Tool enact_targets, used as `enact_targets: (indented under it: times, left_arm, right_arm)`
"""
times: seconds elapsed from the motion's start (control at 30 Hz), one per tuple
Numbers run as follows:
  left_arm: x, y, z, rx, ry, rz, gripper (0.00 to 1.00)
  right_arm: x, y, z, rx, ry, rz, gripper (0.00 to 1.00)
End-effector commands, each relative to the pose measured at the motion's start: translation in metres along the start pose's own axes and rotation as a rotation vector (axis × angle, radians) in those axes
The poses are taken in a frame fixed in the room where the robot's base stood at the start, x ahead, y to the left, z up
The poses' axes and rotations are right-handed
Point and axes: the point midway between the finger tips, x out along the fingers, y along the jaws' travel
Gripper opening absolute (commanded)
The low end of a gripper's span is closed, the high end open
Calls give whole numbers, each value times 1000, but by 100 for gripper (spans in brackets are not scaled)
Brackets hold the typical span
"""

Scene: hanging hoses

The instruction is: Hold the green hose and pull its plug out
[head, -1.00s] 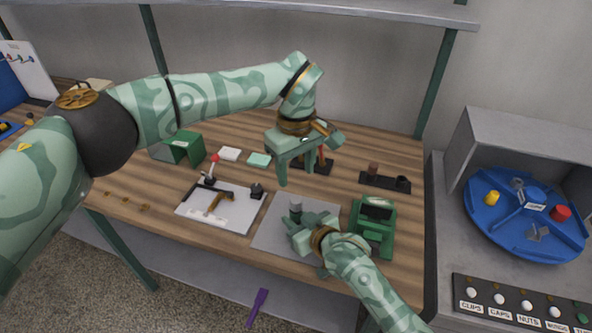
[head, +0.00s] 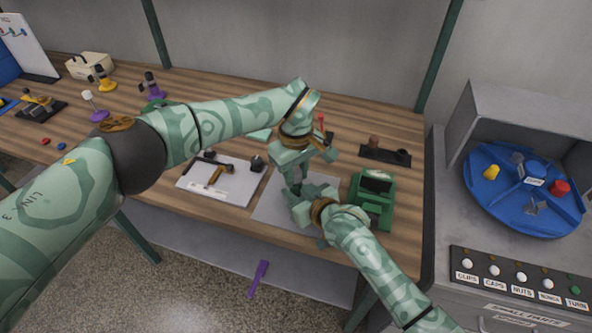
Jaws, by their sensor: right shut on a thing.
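No green hose and no plug can be made out in the head view. My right gripper (head: 299,200) is low over the grey mat (head: 270,207) on the bench, shut on a small grey part that is now mostly hidden. My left gripper (head: 293,174) is just above and behind the right one, its fingers pointing down close to the same spot. Its fingertips are hidden, so I cannot tell whether it is open or touches the part.
A green device (head: 371,200) stands right of the mat. A white board with a clamp (head: 222,180) lies left. A dark block (head: 385,154) sits behind. A blue turntable (head: 525,188) and labelled button panel (head: 520,278) are at right. A purple tool (head: 258,278) lies below the bench.

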Motion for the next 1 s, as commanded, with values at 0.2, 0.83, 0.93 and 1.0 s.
enact_targets:
  times: [0.2, 0.83, 0.93, 1.0]
  left_arm:
    - [0, 0, 0, 0, 0, 0, 4]
    - [-9, 1, 1, 2, -1, 2, 4]
    - [-12, 1, 1, 2, -2, 3, 5]
    - [-13, 2, 1, 3, -1, 4, 4]
  right_arm:
    - [0, 0, 0, 0, 0, 0, 3]
    - [0, 0, 4, -1, -8, 0, 3]
    - [0, 0, 5, -1, -11, 1, 3]
    - [0, 0, 6, -1, -13, 1, 4]
